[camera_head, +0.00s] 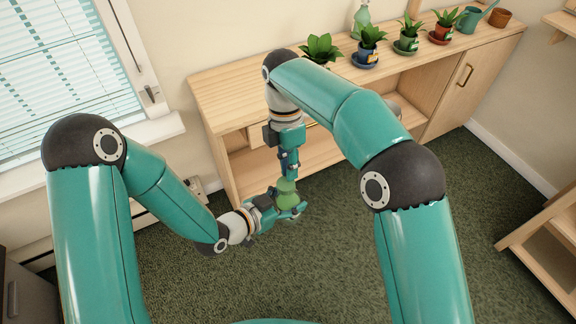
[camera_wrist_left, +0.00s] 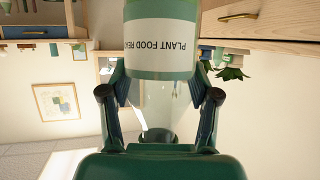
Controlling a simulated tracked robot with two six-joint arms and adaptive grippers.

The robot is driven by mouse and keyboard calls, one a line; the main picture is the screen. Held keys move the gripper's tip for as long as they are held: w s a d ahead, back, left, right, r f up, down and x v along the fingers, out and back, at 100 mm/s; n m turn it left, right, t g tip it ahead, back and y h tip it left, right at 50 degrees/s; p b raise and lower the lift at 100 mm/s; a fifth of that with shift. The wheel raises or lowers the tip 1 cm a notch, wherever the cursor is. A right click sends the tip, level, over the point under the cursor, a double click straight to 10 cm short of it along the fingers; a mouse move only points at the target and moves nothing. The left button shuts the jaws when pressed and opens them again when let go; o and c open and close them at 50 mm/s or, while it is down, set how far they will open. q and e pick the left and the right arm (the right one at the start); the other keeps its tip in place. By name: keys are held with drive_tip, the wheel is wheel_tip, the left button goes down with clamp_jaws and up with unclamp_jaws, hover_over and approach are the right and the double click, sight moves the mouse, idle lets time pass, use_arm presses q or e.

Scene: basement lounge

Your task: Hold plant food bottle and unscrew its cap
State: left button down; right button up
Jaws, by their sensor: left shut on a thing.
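The plant food bottle (camera_head: 287,193) is green and stands about upright in the air in front of the wooden cabinet. My left gripper (camera_head: 290,208) is shut on its body from the left and below. In the left wrist view the bottle (camera_wrist_left: 160,45) shows a white label reading "PLANT FOOD", with the fingers of my left gripper (camera_wrist_left: 160,88) on either side of its clear part. My right gripper (camera_head: 289,168) points straight down at the bottle's top. Its fingers look close together there. The cap is hidden, so I cannot tell whether they grip it.
A wooden shelf unit (camera_head: 555,235) is at the right. The dark green carpet (camera_head: 300,265) below is clear.

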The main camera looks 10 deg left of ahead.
idle(0.4)
drive_tip(key=v, duration=0.3)
drive_tip(key=shift+r, duration=0.45)
drive_tip(key=shift+o, duration=0.5)
drive_tip(key=shift+r, duration=0.25)
drive_tip(key=o, duration=0.5)
drive_tip(key=shift+o, duration=0.4)
drive_tip(key=shift+w+a+m, duration=0.2)
drive_tip(key=shift+w+m, duration=0.05)
drive_tip(key=shift+m, duration=0.85)
drive_tip(key=r+m+t, duration=0.1)
drive_tip(key=m+t, duration=0.2)
drive_tip(key=m, duration=0.9)
hover_over(286, 184)
drive_tip(key=shift+s+a+r, duration=0.15)
drive_tip(key=shift+s+r, duration=0.1)
drive_tip(key=shift+w+f, duration=0.15)
drive_tip(key=shift+f, duration=1.75)
drive_tip(key=shift+w+f, duration=0.1)
drive_tip(key=shift+f, duration=1.8)
